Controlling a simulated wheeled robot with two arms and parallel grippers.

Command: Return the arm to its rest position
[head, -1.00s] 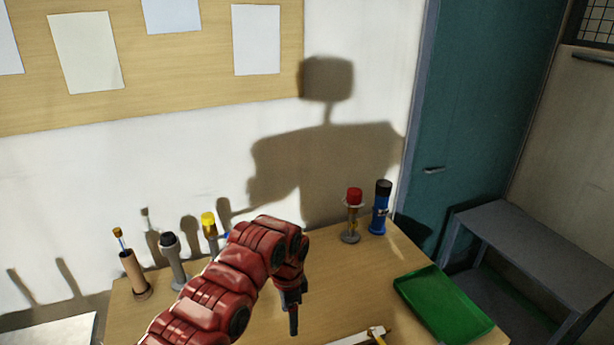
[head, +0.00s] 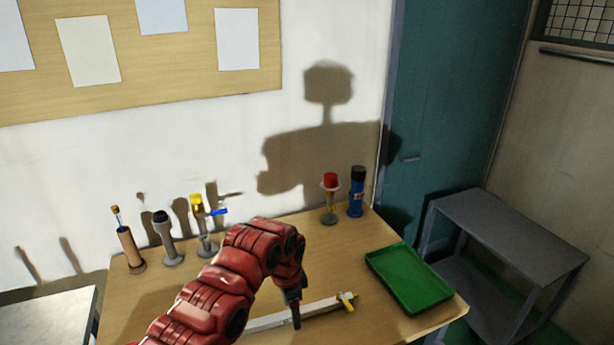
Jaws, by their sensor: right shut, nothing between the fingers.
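The gripper looks apart from the holders at the back of the table.
Several tools stand in holders along the table's back: a brown tube (head: 129,247), a black-topped one (head: 167,238), a yellow-topped one (head: 202,225), a red-topped one (head: 330,197) and a blue bottle (head: 356,192). A green tray (head: 409,278) lies right. A grey shelf (head: 510,235) stands beyond.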

